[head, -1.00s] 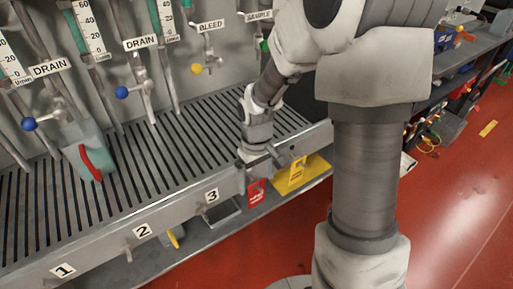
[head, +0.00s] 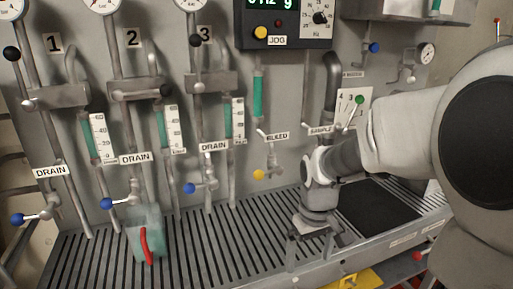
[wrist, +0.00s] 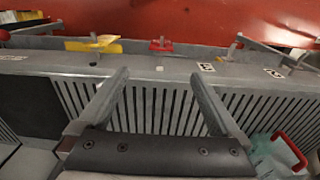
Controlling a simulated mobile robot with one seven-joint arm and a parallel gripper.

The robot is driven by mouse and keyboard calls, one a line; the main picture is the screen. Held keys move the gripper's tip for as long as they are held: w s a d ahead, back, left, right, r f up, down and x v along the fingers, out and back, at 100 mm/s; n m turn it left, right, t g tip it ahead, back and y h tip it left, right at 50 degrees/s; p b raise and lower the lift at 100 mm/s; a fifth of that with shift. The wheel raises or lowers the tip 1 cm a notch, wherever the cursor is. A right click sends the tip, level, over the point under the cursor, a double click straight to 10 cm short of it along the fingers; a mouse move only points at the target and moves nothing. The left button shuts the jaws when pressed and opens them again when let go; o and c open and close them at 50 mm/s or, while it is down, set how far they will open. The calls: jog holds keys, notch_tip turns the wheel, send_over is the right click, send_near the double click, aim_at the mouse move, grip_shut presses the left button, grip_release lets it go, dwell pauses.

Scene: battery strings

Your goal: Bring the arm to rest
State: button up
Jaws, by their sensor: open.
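My gripper (head: 316,238) is open and empty in the head view, pointing down over the slatted grating near its front edge. In the wrist view my gripper (wrist: 160,78) shows two fingers spread wide, with only grating slats and the front rail between them. My arm reaches in from the right side of the head view, bent at the elbow. I cannot tell the exact height of the fingertips above the grating.
A clear jug with a red handle (head: 143,236) stands on the grating (head: 215,250) at left, below valve 2's drain. A black mat (head: 378,205) lies right of my gripper. The panel's pipes and blue-knobbed drain valves (head: 190,188) rise behind.

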jog(key=s+r+m+t+p, duration=0.1)
jog(key=s+r+t+p, duration=0.1)
jog(key=s+r+p, duration=0.2)
jog(key=s+r+m+t+p, duration=0.2)
jog(key=s+r, duration=0.8)
jog(key=r, duration=0.6)
jog(key=shift+s+d+t+p, duration=0.15)
jog(key=shift+s+t+p, duration=0.15)
jog(key=shift+t+p, duration=0.45)
